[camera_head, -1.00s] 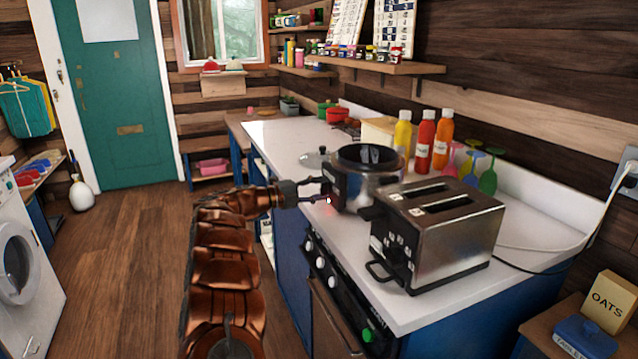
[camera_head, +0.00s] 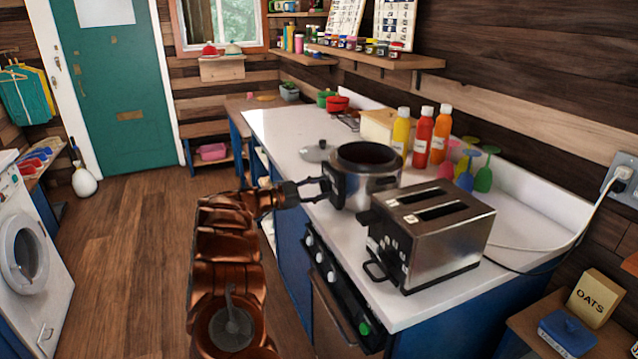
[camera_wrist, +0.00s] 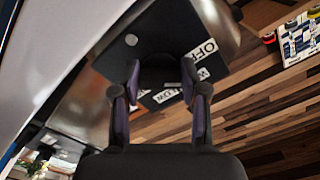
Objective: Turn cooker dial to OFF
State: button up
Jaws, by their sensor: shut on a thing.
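The cooker (camera_head: 372,187) is a round silver pot with a black rim and a black control panel, standing on the white counter. In the wrist view its panel (camera_wrist: 122,50) carries a white OFF label (camera_wrist: 205,50) and other labels partly hidden by my fingers. The dark dial (camera_wrist: 159,77) sits between my fingertips, and its pointer direction is hard to make out. My gripper (camera_head: 326,187) is at the panel from the left, shut on the dial; its fingers also show in the wrist view (camera_wrist: 160,85).
A silver toaster (camera_head: 440,237) stands close in front of the cooker. A lid (camera_head: 317,152) lies behind it on the counter (camera_head: 275,125). Sauce bottles (camera_head: 424,137) and coloured goblets (camera_head: 484,172) stand to the right. The oven knobs (camera_head: 320,257) are below the counter edge.

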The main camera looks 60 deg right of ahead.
jog(key=shift+s+n+p, duration=0.1)
jog(key=shift+n+p, duration=1.05)
jog(key=shift+n, duration=0.95)
jog(key=shift+f, duration=0.1)
jog(key=o, duration=1.1)
jog(key=shift+o, duration=0.2)
jog(key=shift+a, duration=0.1)
jog(key=v, duration=1.2)
